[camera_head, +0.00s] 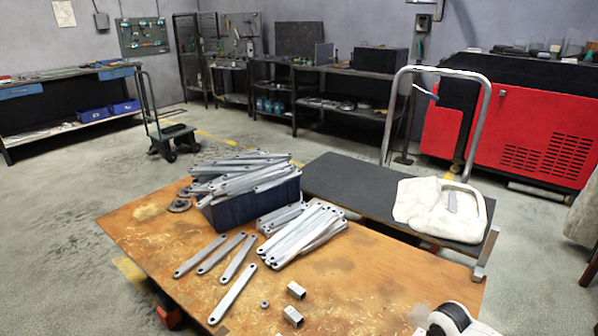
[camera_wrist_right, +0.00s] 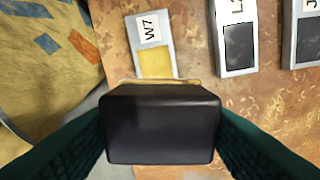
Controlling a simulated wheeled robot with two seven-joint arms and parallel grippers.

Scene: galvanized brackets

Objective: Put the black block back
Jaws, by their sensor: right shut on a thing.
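The black block (camera_wrist_right: 160,135) fills the lower middle of the right wrist view. My right gripper (camera_wrist_right: 160,118) is shut on it, with a dark green finger at each side. Just beyond the block is a grey metal holder (camera_wrist_right: 169,65) labelled W7, with a bare yellow patch below the label. The block hides the holder's near end, and I cannot tell whether they touch. A tan edge shows along the block's far side. My left gripper is in neither view.
Right of W7 are two grey holders with dark inserts, one (camera_wrist_right: 235,75) starting with L, one (camera_wrist_right: 304,65) with J. A patterned yellow cloth (camera_wrist_right: 40,75) lies left. In the head view, grey brackets (camera_head: 230,293) and a blue bin (camera_head: 250,208) occupy the wooden table (camera_head: 130,222).

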